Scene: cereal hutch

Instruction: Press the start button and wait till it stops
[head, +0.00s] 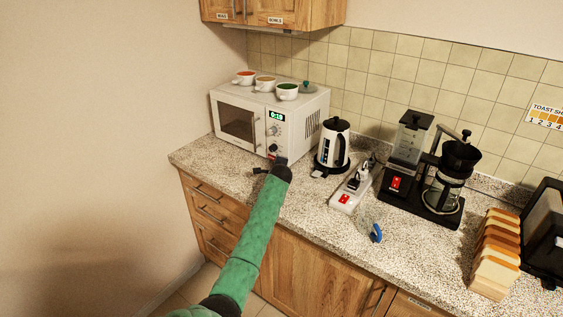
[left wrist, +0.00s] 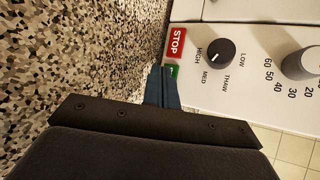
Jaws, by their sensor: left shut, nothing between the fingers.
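The white microwave (head: 238,103) stands at the back left of the counter, its door closed. Its green display (head: 276,116) is lit and appears to read 0:10 or 0:18. My left gripper (head: 280,161) is at the lower part of its control panel. In the left wrist view, the shut fingers (left wrist: 164,82) reach the green button (left wrist: 173,71), mostly hidden behind them. They look to be touching or very close to it; I cannot tell if it is pressed in. The red STOP button (left wrist: 177,42) is beside it. My right gripper is out of view.
Several bowls (head: 265,84) sit on the microwave. A kettle (head: 332,146), a power strip (head: 351,188) and a coffee maker (head: 449,185) stand to its right. Sliced bread (head: 496,255) is at the far right. A power knob (left wrist: 219,53) and timer knob (left wrist: 302,63) are near the fingers.

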